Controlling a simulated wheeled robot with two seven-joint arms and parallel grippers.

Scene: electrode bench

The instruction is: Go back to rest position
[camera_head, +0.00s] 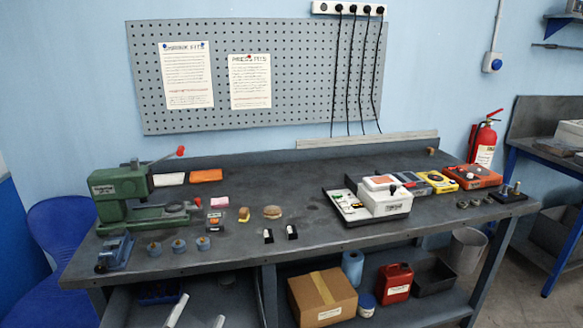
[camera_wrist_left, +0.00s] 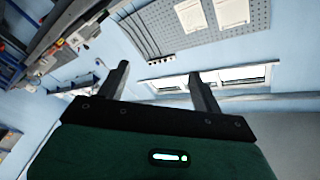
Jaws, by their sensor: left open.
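My left gripper (camera_head: 203,306) shows at the bottom edge of the head view as two pale fingertips, apart, in front of and below the bench (camera_head: 300,235). In the left wrist view my left gripper (camera_wrist_left: 158,70) has its two dark fingers spread wide with nothing between them. It points away from the bench top, toward the blue wall. My right gripper shows in neither view.
The bench top holds a green press (camera_head: 122,190) at left and a white device (camera_head: 384,197) at right. A cardboard box (camera_head: 322,297) and a red canister (camera_head: 394,284) stand underneath. A blue chair (camera_head: 62,235) is at left.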

